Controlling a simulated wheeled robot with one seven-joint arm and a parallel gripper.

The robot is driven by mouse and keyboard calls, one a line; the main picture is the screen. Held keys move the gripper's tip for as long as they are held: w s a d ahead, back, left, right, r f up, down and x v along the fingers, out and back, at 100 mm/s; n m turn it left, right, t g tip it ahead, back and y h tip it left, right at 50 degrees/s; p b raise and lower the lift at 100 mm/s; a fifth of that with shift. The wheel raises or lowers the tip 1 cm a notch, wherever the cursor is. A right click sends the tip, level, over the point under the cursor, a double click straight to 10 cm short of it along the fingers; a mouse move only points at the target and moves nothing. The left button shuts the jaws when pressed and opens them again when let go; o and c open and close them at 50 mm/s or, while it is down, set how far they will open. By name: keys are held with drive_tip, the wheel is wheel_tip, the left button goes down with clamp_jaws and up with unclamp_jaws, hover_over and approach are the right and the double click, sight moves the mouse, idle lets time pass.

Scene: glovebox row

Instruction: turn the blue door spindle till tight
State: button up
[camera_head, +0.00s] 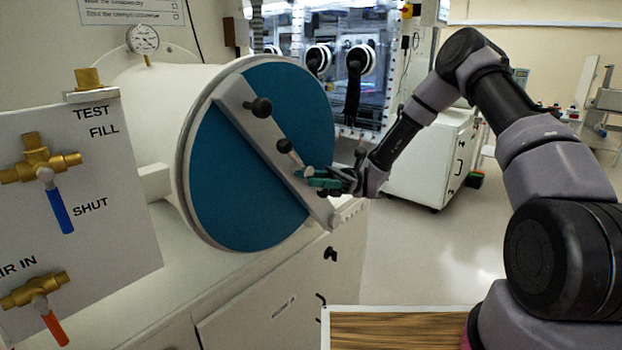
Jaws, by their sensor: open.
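The round blue door (232,175) closes the end of a white cylinder in the head view. A grey bar (262,135) runs diagonally across its face. A black knob (261,107) sits on the bar's upper part. Lower down, a smaller dark knob (284,146) and a short pale rod stand at about the door's middle, apparently part of the spindle. My gripper (314,176), with green fingers, is open in front of the bar's lower half, beside the rod's lower end. Whether it touches the rod or bar cannot be told. The fingers hide part of the bar there.
A valve panel (105,235) with a blue lever (60,211) and a red lever (55,327) stands at left. A pressure gauge (143,38) is above the cylinder. A glovebox (290,60) and white cabinet (425,165) stand behind. Open floor (430,250) lies at right.

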drive_tip(key=v, duration=1)
drive_tip(key=shift+w+d, duration=0.15)
drive_tip(key=shift+w, duration=0.1)
drive_tip(key=shift+f, duration=0.1)
clamp_jaws()
wheel_tip(320, 180, up, 16)
drive_tip(key=d+n+t+h, duration=0.1)
drive_tip(key=n+t+h, duration=1.15)
drive_tip(key=n, duration=0.75)
drive_tip(key=s+a+f, duration=0.1)
drive_tip(key=f, duration=0.2)
drive_tip(key=s+a+f+t+y, duration=0.1)
drive_tip(key=a+f, duration=0.1)
drive_tip(key=f, duration=0.2)
drive_tip(key=s+a+f+t, duration=0.1)
drive_tip(key=f, duration=0.3)
drive_tip(key=shift+a+y, duration=0.25)
drive_tip(key=shift+s+a+f, duration=0.1)
drive_tip(key=shift+s+f, duration=0.15)
drive_tip(key=shift+s, duration=0.1)
